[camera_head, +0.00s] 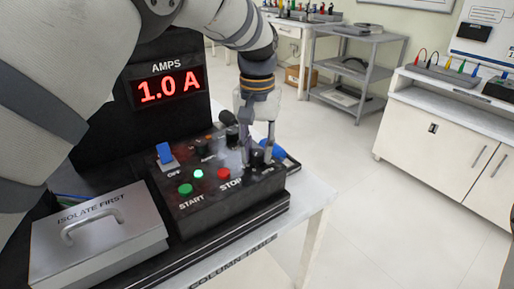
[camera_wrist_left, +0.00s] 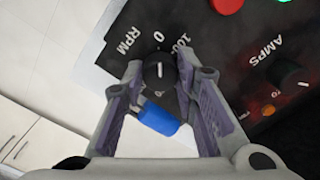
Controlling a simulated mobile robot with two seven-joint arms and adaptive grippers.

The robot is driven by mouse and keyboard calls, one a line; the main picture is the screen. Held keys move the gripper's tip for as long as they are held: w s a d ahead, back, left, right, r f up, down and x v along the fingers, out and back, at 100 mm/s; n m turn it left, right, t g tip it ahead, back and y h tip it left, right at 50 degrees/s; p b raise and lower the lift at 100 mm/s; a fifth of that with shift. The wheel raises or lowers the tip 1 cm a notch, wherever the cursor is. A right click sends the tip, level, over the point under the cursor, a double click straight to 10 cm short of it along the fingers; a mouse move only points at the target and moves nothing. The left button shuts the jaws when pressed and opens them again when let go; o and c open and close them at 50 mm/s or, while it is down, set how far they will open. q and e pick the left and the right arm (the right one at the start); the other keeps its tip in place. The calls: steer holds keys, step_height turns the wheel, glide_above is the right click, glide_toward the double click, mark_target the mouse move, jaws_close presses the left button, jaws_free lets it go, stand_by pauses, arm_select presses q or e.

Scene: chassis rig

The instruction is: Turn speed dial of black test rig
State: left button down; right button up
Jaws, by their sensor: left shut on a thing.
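The black test rig (camera_head: 212,205) stands on the table with its control panel facing up. Its display (camera_head: 167,86) reads 1.0 A under AMPS. The speed dial (camera_wrist_left: 159,71) is a black knob with a white pointer line, beside the marks RPM, 0 and 100. The pointer is near the 0. My left gripper (camera_head: 257,160) comes down on the panel's right corner, and its fingers (camera_wrist_left: 160,88) sit on either side of the dial, shut on it. In the head view the fingers largely hide the dial. My right gripper is not in view.
The panel also carries a blue OFF switch (camera_head: 165,153), a lit green START button (camera_head: 185,189) and a red STOP button (camera_head: 224,173). A blue part (camera_wrist_left: 158,118) lies close by the dial. A grey ISOLATE FIRST box (camera_head: 95,245) stands at the left. Floor to the right is clear.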

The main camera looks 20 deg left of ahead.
mark_target(257, 152)
arm_select(q)
steer(key=shift+n, duration=0.6)
steer(key=c, duration=1.2)
jaws_free()
steer(key=shift+c, duration=0.2)
step_height(257, 152, up, 12)
